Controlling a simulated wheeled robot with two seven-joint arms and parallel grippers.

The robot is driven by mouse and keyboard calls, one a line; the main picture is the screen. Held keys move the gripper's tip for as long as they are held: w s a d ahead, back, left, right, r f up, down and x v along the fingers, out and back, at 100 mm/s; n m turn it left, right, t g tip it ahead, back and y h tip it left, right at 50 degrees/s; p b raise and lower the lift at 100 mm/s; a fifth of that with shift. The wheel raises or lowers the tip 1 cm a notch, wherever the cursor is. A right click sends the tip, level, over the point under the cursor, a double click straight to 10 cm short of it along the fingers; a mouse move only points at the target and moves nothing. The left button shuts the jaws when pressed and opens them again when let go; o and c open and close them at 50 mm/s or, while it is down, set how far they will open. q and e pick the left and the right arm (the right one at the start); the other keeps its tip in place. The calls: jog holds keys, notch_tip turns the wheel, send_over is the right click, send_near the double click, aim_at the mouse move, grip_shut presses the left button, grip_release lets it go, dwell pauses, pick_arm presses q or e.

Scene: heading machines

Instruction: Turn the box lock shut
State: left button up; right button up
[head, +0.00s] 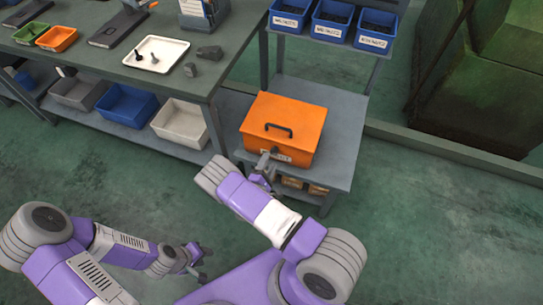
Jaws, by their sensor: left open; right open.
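An orange box (284,122) with a dark handle (278,129) on its lid stands on a small grey stand (343,140). The lid appears closed. A pale label (280,155) shows on its front face. My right gripper (264,163) is open at the lower left of that front face, close to it. The box lock is not clearly seen; the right gripper covers part of the front. I cannot tell whether the gripper touches the box. My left gripper (199,262) is open and empty, low over the floor, well away from the box.
A grey workbench (120,62) at the left carries a white tray (156,53), small bins and tools, with a blue bin (127,104) and others on its lower shelf. Blue labelled bins (332,18) sit behind the box.

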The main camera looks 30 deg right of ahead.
pick_arm(q)
jog(key=shift+r, duration=0.3)
pick_arm(e)
jog(key=v, duration=0.3)
